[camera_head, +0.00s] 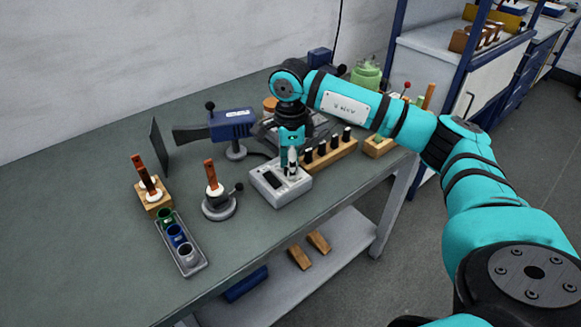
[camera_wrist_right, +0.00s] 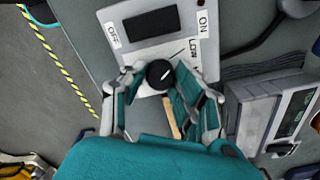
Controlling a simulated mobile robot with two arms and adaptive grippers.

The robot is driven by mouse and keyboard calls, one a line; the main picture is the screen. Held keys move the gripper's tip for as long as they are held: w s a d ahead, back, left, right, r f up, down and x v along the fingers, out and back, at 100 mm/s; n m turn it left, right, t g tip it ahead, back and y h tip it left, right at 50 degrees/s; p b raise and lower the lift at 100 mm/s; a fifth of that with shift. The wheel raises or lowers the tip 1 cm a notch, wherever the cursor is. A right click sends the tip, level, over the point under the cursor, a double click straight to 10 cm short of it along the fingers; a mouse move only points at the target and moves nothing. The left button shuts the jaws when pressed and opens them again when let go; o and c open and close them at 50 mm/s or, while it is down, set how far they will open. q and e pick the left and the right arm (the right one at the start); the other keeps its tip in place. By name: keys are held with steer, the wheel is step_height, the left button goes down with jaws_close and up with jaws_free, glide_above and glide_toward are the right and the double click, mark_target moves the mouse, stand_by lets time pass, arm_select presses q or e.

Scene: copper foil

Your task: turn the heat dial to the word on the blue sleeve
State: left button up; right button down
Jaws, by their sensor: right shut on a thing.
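The heat dial (camera_wrist_right: 160,74) is a black round knob with a white pointer line on a pale control box (camera_wrist_right: 185,44). Its pointer slants up and right in the right wrist view, roughly toward a LOW label (camera_wrist_right: 193,48). Any other dial words are hidden by the fingers. My right gripper (camera_wrist_right: 161,78) is shut on the dial, one finger on each side; in the head view it (camera_head: 291,170) comes down onto the pale box (camera_head: 289,199). The blue sleeve (camera_head: 176,235) stands in a grey tray (camera_head: 201,265) at left; its word is too small to read. My left gripper is not in view.
A black rocker switch (camera_wrist_right: 152,24) with OFF and ON labels is on the same box. A wooden block (camera_head: 330,153) with several black-topped pegs stands close right of the gripper. A blue heat tool (camera_head: 231,123) is behind left.

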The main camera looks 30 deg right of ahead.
steer(key=shift+w+r+n, duration=0.1)
steer(key=shift+n, duration=0.7)
steer(key=c, duration=1.3)
jaws_free()
steer(key=shift+o, duration=0.2)
step_height(320, 180, up, 12)
